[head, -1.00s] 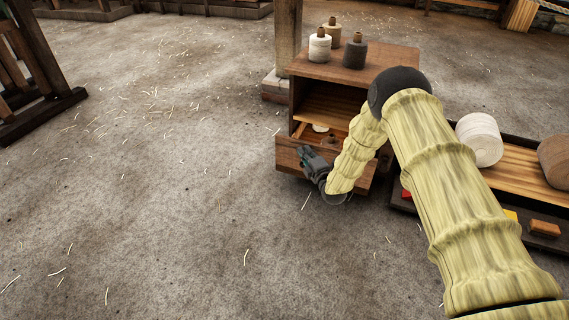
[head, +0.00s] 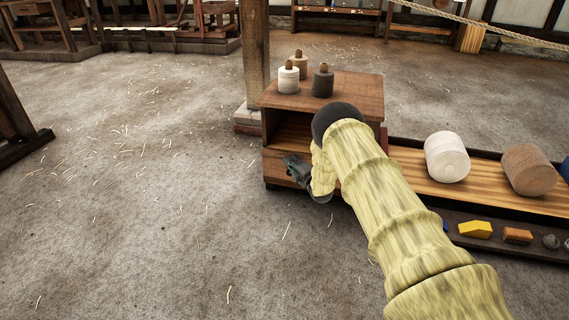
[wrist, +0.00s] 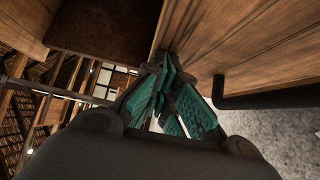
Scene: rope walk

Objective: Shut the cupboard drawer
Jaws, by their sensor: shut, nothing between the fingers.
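The wooden cupboard (head: 345,92) stands by a post, with an open shelf space under its top. Its drawer (head: 273,167) is at the bottom; the front looks close to flush with the cupboard body, but my arm hides much of it, so I cannot tell if a gap is left. My gripper (head: 293,166) is shut and empty at the drawer front. In the wrist view my teal-padded fingers (wrist: 168,75) are at a plank-faced wooden front (wrist: 240,45), seemingly touching it. A dark bar handle (wrist: 265,100) shows on that front, beside the fingers.
Several bobbins, among them a dark one (head: 322,82), stand on the cupboard top. A low bench (head: 490,190) with large spools (head: 447,157) and small coloured blocks (head: 476,229) is at right. The floor left and in front is clear.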

